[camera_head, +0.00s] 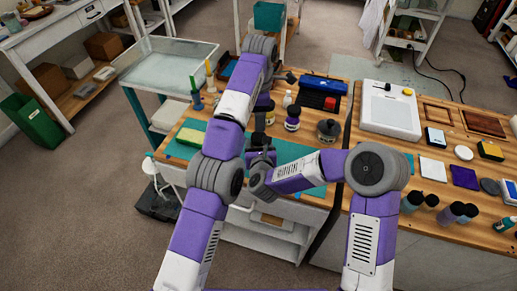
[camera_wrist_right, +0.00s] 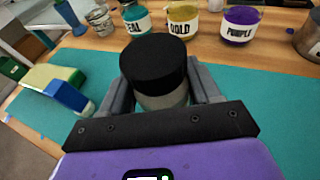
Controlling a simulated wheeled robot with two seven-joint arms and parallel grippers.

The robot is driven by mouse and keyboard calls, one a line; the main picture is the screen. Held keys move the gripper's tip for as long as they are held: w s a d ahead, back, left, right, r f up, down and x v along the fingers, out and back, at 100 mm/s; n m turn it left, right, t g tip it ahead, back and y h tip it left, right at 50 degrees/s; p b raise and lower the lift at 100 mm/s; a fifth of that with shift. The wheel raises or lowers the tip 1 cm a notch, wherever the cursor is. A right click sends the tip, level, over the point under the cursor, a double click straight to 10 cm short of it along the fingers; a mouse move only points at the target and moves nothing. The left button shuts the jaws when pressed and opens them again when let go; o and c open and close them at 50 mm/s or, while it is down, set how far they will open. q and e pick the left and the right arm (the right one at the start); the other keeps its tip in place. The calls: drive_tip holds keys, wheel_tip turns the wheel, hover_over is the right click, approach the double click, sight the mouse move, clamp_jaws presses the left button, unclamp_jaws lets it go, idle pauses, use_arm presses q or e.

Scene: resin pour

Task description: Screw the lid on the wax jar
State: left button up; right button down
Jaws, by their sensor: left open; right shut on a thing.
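The wax jar (camera_wrist_right: 163,101) is pale and stands upright between the fingers of my right gripper (camera_wrist_right: 160,86), which is shut on it. The black lid (camera_wrist_right: 153,64) sits on top of the jar; whether its thread is engaged cannot be told. In the head view, my right gripper (camera_head: 261,160) reaches in from the right over the teal mat, and the jar is mostly hidden by the arms. My left gripper (camera_head: 259,121) is open, above the right one and pointing down. Its fingers are small and partly hidden, and it does not show in the right wrist view.
Teal (camera_wrist_right: 135,18), gold (camera_wrist_right: 183,22) and purple (camera_wrist_right: 241,24) jars stand behind the mat (camera_wrist_right: 250,95). A metal cup (camera_head: 328,131) stands to their right. A green and blue block (camera_wrist_right: 68,95) lies left. The mat right of the held jar is clear.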

sight(259, 136)
use_arm(q)
drive_tip(key=shift+f, duration=0.1)
drive_tip(key=shift+f, duration=3.9)
drive_tip(key=c, duration=0.9)
drive_tip(key=shift+m, duration=1.8)
drive_tip(key=o, duration=1.2)
